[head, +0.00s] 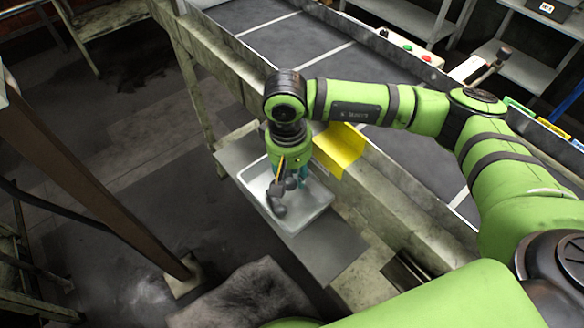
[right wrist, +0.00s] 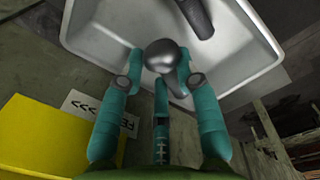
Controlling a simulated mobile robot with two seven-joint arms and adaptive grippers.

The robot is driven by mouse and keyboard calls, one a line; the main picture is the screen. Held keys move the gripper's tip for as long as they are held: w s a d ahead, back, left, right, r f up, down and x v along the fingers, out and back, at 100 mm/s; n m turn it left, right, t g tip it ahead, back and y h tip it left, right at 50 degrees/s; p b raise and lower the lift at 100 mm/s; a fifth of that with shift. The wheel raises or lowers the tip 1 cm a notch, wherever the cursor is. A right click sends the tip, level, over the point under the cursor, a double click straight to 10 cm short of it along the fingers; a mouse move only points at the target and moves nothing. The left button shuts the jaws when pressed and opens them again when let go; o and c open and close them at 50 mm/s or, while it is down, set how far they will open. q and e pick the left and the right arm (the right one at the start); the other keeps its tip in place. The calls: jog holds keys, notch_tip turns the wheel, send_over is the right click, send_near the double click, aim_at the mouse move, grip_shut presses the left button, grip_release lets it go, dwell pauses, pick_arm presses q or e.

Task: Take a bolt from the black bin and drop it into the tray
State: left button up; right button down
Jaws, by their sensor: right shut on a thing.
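My right gripper (head: 290,180) points down over the pale tray (head: 316,210). In the right wrist view its teal fingers (right wrist: 160,75) are closed around a grey metal bolt (right wrist: 162,56) with a rounded head. The tray (right wrist: 98,42) lies just beyond and below the held bolt. Another dark bolt (right wrist: 194,14) lies inside the tray. In the head view dark bolt shapes (head: 279,210) show at the gripper and tray; which one is held is hard to tell there. I cannot make out the black bin. My left gripper is not in view.
The tray rests on a grey shelf (head: 335,262) beside a long machine bed with dark panels (head: 255,15). A yellow bent plate (head: 340,148) is right of the gripper. A brown post (head: 90,180) stands at left. Buttons (head: 407,48) sit on the bed's far rail.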

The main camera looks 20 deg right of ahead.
aim_at(289, 177)
jog(key=c, duration=0.8)
grip_release()
jog(key=r, duration=1.2)
jog(key=shift+a, duration=0.3)
